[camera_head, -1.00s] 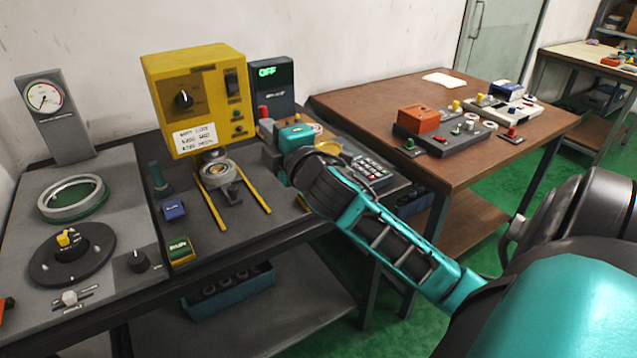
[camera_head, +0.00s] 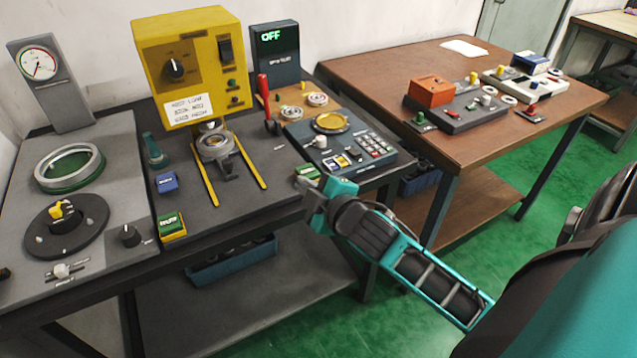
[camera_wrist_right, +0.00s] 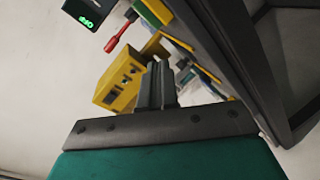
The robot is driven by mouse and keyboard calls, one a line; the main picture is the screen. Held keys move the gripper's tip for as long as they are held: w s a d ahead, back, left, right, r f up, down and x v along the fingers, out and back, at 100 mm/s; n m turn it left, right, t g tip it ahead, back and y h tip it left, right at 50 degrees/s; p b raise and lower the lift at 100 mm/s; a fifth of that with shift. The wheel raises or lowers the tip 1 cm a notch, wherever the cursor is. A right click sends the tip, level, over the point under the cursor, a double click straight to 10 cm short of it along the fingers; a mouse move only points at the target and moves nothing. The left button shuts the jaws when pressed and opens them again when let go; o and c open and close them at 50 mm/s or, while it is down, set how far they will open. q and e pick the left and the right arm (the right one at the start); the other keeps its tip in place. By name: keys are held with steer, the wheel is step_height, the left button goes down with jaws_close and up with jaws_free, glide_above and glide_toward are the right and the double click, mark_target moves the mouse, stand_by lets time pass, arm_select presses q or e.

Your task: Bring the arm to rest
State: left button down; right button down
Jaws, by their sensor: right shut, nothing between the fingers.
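My right gripper (camera_head: 318,205) is at the front edge of the dark workbench (camera_head: 240,206) in the head view, below the keypad device and beside a small green block (camera_head: 307,173). Its fingers also show in the right wrist view (camera_wrist_right: 157,85), close together with nothing between them. My right arm reaches in from the lower right. I cannot tell from the head view whether the gripper touches the bench edge. My left gripper is not in view.
The bench holds a yellow machine (camera_head: 187,65), a bearing ring (camera_head: 214,146) between yellow rails, a keypad device (camera_head: 345,150), a red-handled lever (camera_head: 264,95) and a dial gauge (camera_head: 45,80). A brown table (camera_head: 470,150) stands to the right. Green floor between is open.

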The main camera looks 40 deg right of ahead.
steer(key=shift+s+f, duration=0.15)
steer(key=shift+f, duration=0.1)
stand_by(0.4)
steer(key=s+a+f+m+g+y, duration=0.2)
steer(key=s+a+f+m+g, duration=0.2)
steer(key=s+a+f+m, duration=0.3)
steer(key=s+a+f, duration=0.4)
steer(key=s+f, duration=0.3)
steer(key=shift+s+f+m+y, duration=0.25)
steer(key=shift+f+m+y, duration=0.15)
steer(key=shift+d, duration=0.1)
